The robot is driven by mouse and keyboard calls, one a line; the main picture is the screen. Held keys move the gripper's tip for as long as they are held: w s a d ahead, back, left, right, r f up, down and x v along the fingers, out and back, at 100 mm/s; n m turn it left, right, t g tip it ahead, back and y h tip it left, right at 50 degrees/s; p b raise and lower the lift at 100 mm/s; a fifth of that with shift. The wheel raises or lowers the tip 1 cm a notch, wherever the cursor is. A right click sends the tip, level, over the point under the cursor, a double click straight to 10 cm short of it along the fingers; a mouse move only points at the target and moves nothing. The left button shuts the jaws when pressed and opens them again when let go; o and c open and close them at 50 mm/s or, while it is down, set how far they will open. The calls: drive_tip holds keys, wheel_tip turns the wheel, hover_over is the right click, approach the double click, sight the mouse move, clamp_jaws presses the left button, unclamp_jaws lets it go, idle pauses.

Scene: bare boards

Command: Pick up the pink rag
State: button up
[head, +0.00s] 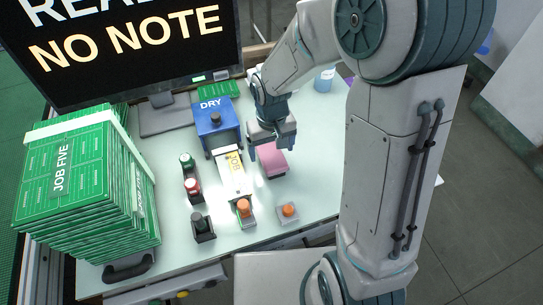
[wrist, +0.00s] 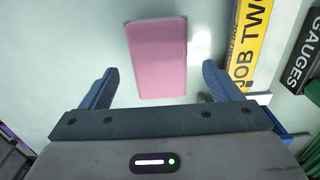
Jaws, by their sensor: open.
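The pink rag (head: 271,160) lies flat as a folded rectangle on the pale table, right of the blue box marked DRY. In the wrist view the rag (wrist: 157,58) lies ahead of my gripper, its near edge roughly level with the fingertips and a little left of the middle between them. My gripper (head: 270,150) is open and empty, with its blue fingers apart; they also show in the wrist view (wrist: 160,72). In the head view the gripper hides part of the rag's left and far side. I cannot tell the exact height of the fingers above the table.
A stack of green boards (head: 80,185) fills the left. The table right of the rag looks clear.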

drive_tip(key=shift+f, duration=1.2)
drive_tip(key=c, duration=1.1)
drive_tip(key=shift+r, duration=0.1)
drive_tip(key=shift+r, duration=0.55)
drive_tip(key=r, duration=0.1)
drive_tip(key=d+r, duration=0.1)
drive_tip(key=r, duration=0.1)
drive_tip(key=shift+w+r, duration=0.15)
drive_tip(key=shift+r, duration=0.1)
drive_tip(key=shift+w+d+r+b, duration=0.15)
drive_tip(key=shift+w+d+r, duration=0.15)
drive_tip(key=shift+d+r, duration=1.1)
drive_tip(key=shift+w+d+r+b, duration=0.25)
drive_tip(key=shift+d+r, duration=0.45)
drive_tip(key=shift+d, duration=1.4)
drive_tip(key=shift+w+d+r+b, duration=0.1)
drive_tip(key=shift+w+d+r, duration=0.25)
drive_tip(key=shift+d+r, duration=1.05)
drive_tip(key=shift+o, duration=0.5)
drive_tip(key=shift+d+f, duration=0.3)
drive_tip(key=shift+f, duration=0.1)
